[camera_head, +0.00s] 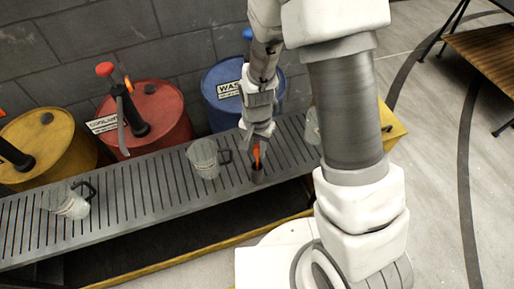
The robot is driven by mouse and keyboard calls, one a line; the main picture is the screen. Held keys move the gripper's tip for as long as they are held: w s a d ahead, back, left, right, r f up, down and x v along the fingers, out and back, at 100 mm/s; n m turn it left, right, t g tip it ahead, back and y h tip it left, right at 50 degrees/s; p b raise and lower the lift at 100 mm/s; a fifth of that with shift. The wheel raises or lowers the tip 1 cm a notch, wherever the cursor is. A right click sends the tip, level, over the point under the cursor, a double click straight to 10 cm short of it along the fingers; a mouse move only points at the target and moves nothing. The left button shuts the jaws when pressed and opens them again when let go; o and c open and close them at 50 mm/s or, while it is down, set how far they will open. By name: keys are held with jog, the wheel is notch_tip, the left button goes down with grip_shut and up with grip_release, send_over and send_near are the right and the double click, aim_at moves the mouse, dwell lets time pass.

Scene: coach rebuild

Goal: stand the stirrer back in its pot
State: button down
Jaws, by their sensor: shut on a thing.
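My gripper (257,138) points down over the slatted grey bench and is shut on the orange stirrer (257,153). The stirrer hangs roughly upright below the fingers, its upper part hidden by them. A small dark pot (258,174) stands upright on the bench directly below. The stirrer's lower end meets the pot's mouth in the picture. I cannot tell how deep it reaches inside.
A clear jug (203,158) stands just left of the pot, and another jug (68,202) is farther left. A third clear vessel (312,127) is partly hidden by my arm. Yellow (70,135), red (165,105) and blue (222,112) drums stand behind the bench (135,205).

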jog(key=shift+f, duration=0.1)
jog(key=shift+f, duration=0.15)
jog(key=c, duration=0.7)
grip_release()
jog(key=shift+r, duration=0.2)
notch_tip(320, 180, up, 12)
jog(key=p, duration=0.1)
jog(key=shift+r, duration=0.2)
jog(key=s+d+r+n+t, duration=0.2)
jog(key=s+d+r, duration=0.3)
jog(key=r, duration=0.5)
jog(key=s+d+r+n+t, duration=0.3)
jog(key=s+d+r, duration=0.2)
jog(key=s+r, duration=0.2)
jog(key=shift+d+r+n+t, duration=0.3)
jog(key=shift+d+r+n, duration=0.1)
jog(key=shift+r, duration=0.95)
